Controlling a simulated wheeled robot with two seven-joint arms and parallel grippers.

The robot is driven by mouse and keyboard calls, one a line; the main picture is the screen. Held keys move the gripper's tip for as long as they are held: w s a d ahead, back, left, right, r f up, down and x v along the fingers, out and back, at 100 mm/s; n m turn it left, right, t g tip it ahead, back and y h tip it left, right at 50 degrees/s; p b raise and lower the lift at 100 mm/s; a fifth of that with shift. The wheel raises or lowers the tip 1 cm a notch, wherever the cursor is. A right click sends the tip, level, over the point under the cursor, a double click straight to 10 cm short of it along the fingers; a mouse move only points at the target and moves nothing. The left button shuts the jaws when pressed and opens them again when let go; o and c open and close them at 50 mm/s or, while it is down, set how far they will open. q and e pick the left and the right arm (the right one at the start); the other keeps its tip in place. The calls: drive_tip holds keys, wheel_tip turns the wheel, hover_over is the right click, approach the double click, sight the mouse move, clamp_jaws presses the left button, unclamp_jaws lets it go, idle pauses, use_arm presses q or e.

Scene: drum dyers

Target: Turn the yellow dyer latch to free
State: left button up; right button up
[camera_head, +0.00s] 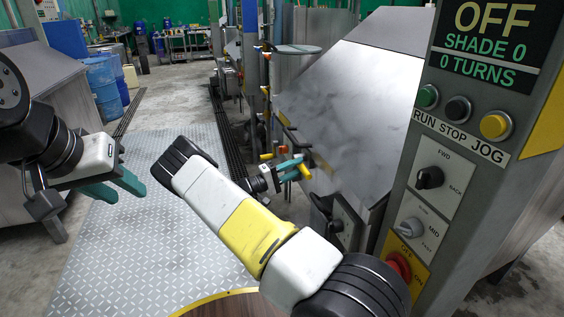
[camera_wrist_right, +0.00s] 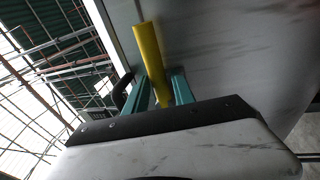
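The yellow latch (camera_head: 304,171) is a short bar on the front of the steel dyer drum (camera_head: 345,95) in the head view. In the right wrist view the yellow latch (camera_wrist_right: 148,50) stands out between the two teal fingers, slightly tilted. My right gripper (camera_head: 291,169) has its fingers on either side of the latch; it also shows in the wrist view (camera_wrist_right: 161,90). Whether the fingers press on the latch is not clear. My left gripper (camera_head: 122,188) is open and empty at the left, away from the dyer.
A control panel (camera_head: 455,150) reading OFF, SHADE 0 and 0 TURNS stands at the right, with buttons, knobs and a red stop button (camera_head: 398,266). Blue barrels (camera_head: 103,85) stand at the back left. The patterned floor plate (camera_head: 150,250) between is clear.

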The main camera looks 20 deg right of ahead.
drive_tip(key=v, duration=0.7)
drive_tip(key=shift+a, duration=0.4)
drive_tip(key=shift+s+f, duration=0.1)
drive_tip(key=shift+f, duration=0.05)
